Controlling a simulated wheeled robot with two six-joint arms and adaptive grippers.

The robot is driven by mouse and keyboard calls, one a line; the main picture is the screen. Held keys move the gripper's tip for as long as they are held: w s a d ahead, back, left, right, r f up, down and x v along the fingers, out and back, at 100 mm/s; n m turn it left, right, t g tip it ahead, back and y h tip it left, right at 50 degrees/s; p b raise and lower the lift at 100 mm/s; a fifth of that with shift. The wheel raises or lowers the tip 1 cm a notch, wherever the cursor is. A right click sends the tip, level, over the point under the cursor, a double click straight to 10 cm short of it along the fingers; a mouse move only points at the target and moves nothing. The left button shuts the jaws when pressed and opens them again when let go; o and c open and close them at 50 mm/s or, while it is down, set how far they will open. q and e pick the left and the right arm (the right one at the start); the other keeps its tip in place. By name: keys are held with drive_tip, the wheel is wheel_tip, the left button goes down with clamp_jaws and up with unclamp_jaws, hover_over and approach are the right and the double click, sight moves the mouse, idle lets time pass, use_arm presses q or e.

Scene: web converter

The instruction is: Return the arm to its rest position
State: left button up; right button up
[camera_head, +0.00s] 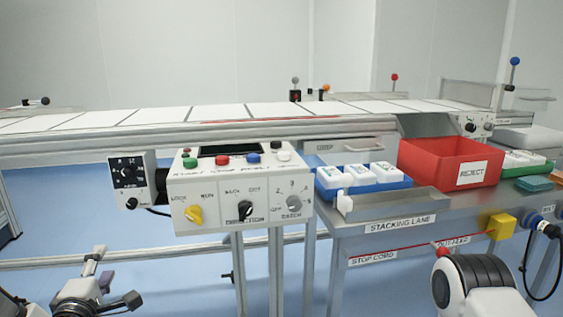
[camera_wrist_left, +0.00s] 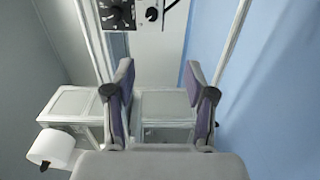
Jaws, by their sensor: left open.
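My left gripper (camera_head: 102,268) is at the lower left of the head view, in front of the machine and over the blue floor. In the left wrist view my left gripper (camera_wrist_left: 156,80) is open, with its two purple-padded fingers well apart and nothing between them. It touches nothing that I can see. A white link of my right arm shows at the lower right of the head view; its gripper is out of view.
The control box (camera_head: 240,190) with coloured buttons and a yellow knob (camera_head: 194,215) hangs below the conveyor (camera_head: 240,135). A steel table holds a blue tray (camera_head: 330,191) of white packs and a red reject bin (camera_head: 448,160). A white roll (camera_wrist_left: 50,148) shows in the wrist view.

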use_arm(q)
drive_tip(key=s+d+f+m+g+h, duration=0.1)
drive_tip(key=s+d+f+m+g, duration=0.15)
drive_tip(key=f, duration=0.65)
drive_tip(key=s+d+f+m+g+h, duration=0.1)
drive_tip(key=s+d+f+m+g, duration=0.15)
drive_tip(key=f, duration=0.55)
drive_tip(key=s+d+f+m+g+h, duration=0.1)
drive_tip(key=s+d+f+g, duration=0.15)
drive_tip(key=f, duration=0.65)
drive_tip(key=s+d+f+m+g, duration=0.2)
drive_tip(key=s+f+m+g, duration=0.15)
drive_tip(key=s, duration=0.35)
drive_tip(key=s+d+f+m+g+h, duration=0.1)
drive_tip(key=s+f+m+g, duration=0.2)
drive_tip(key=s+f+m, duration=0.3)
drive_tip(key=s+d+f+m+g, duration=0.2)
drive_tip(key=s+f+m+g, duration=0.15)
drive_tip(key=s, duration=0.55)
wheel_tip(320, 180, up, 38)
drive_tip(key=m+p, duration=0.1)
drive_tip(key=p, duration=3.7)
drive_tip(key=shift+w+a, duration=0.15)
drive_tip(key=shift+w, duration=0.1)
use_arm(e)
wheel_tip(320, 180, up, 38)
drive_tip(key=shift+w+f, duration=0.15)
drive_tip(key=shift+w, duration=0.2)
use_arm(q)
drive_tip(key=shift+r, duration=0.15)
